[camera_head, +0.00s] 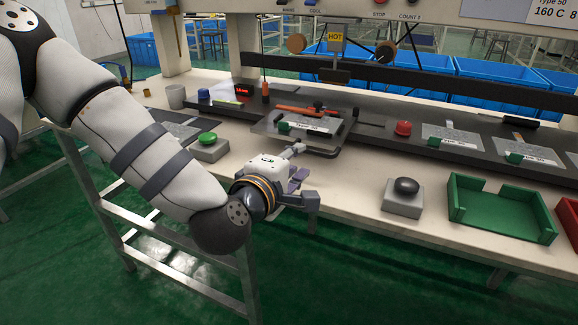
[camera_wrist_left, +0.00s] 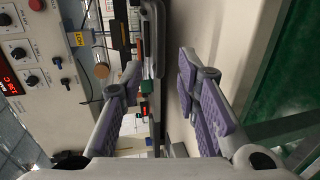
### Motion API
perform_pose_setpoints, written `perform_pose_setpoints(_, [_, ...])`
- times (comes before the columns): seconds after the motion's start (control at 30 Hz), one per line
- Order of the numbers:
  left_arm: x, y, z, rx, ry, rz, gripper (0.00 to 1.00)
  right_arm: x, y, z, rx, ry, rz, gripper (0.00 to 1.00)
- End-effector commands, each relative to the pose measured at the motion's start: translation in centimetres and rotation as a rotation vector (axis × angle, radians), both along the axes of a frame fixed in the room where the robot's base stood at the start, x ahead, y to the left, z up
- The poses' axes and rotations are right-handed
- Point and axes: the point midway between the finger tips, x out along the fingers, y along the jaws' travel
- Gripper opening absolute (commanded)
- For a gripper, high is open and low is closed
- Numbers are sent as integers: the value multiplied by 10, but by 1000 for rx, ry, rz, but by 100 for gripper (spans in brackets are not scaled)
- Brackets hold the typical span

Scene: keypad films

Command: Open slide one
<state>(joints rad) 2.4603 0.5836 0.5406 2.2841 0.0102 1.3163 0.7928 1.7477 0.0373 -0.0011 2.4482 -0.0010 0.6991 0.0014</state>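A dark slide plate (camera_head: 268,125) lies in the middle of the bench, bearing a grey film sheet labelled "Type 50", a green knob (camera_head: 284,126) and a dark looped handle (camera_head: 329,152) at its front edge. No slide number is legible. My left gripper (camera_head: 301,172) is just in front of this plate, at the bench's front edge. In the left wrist view its purple-padded fingers (camera_wrist_left: 160,85) are spread apart, with a dark rounded bar (camera_wrist_left: 152,40) showing between them in the picture. I cannot tell whether they touch it. My right gripper is not in view.
A green button (camera_head: 208,138) stands left of the plate, and a black button (camera_head: 406,186) stands to the right. A green tray (camera_head: 499,222) is farther right. A red knob (camera_head: 403,128) and further film sheets (camera_head: 453,139) lie along the dark rail. A "HOT" sign (camera_head: 335,37) hangs above.

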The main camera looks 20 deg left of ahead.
Motion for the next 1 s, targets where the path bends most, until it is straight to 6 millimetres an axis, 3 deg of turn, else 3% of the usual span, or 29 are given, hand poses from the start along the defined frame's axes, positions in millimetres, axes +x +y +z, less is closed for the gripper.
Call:
perform_pose_setpoints(0.1, [-26, 1, 6, 0, 1, -2, 30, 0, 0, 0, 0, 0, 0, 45])
perform_pose_setpoints(0.23, [-41, 1, 9, 0, 0, 0, 30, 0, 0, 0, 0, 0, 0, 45])
perform_pose_setpoints(0.73, [-45, 1, 6, 9, 10, -6, 30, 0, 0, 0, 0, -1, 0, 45])
perform_pose_setpoints(0.77, [-48, -1, 0, 25, 27, -17, 30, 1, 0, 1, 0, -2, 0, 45])
perform_pose_setpoints(0.87, [-69, -12, -52, 152, 166, -112, 30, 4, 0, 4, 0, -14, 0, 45])
perform_pose_setpoints(0.97, [-120, -23, -132, 352, 395, -296, 30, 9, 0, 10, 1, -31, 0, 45])
perform_pose_setpoints(1.0, [-147, -24, -162, 432, 487, -383, 30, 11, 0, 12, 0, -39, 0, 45])
